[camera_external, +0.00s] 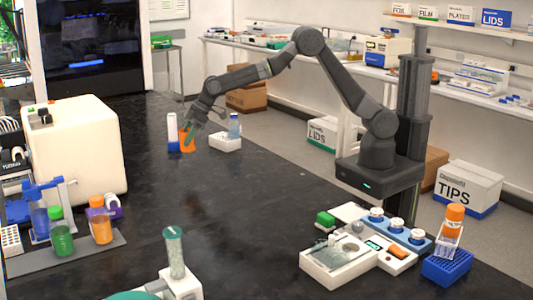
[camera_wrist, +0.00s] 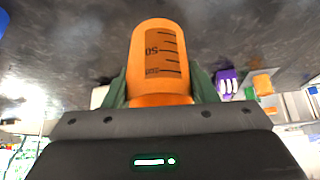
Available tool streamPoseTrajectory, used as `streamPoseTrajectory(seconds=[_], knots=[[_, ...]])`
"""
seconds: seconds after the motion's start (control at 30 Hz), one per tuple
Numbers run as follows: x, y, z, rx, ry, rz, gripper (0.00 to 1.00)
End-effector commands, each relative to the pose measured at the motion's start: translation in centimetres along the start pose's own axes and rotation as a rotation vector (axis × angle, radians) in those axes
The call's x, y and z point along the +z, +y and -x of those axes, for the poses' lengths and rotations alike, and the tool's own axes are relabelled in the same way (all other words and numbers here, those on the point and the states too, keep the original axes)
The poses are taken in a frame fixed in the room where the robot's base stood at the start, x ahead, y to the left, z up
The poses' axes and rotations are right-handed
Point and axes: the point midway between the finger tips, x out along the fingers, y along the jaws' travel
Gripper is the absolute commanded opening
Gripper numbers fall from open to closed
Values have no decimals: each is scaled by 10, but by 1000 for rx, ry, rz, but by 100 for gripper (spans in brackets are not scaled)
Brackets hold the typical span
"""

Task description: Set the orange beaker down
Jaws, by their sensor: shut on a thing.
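The orange beaker (camera_external: 187,142) is at the far end of the black bench in the external view. In the wrist view the orange beaker (camera_wrist: 158,60) fills the upper middle, with dark volume marks on its side. My gripper (camera_external: 193,132) is shut on it, with green fingers on both sides of it; the gripper also shows in the wrist view (camera_wrist: 160,90). Whether the beaker's base touches the bench cannot be told.
A white bottle with a blue base (camera_external: 172,132) stands just left of the beaker. A white rack (camera_external: 225,142) and a blue bottle (camera_external: 234,126) are close on its right. The middle of the black bench (camera_external: 190,205) is clear. A cream machine (camera_external: 75,150) stands at the left.

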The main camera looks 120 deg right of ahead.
Motion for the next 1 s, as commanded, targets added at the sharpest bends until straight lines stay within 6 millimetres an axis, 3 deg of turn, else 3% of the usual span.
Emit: streamPoseTrajectory(seconds=[0.17, 0.47, 0.7, 0.83, 1.0], knots=[[6, 43, 4, 41, -2, -66, 30], [43, 194, 29, 195, -7, -305, 30], [93, 309, 62, 322, -5, -502, 30], [120, 355, 80, 378, -3, -586, 30], [145, 391, 95, 423, -1, -657, 30]])
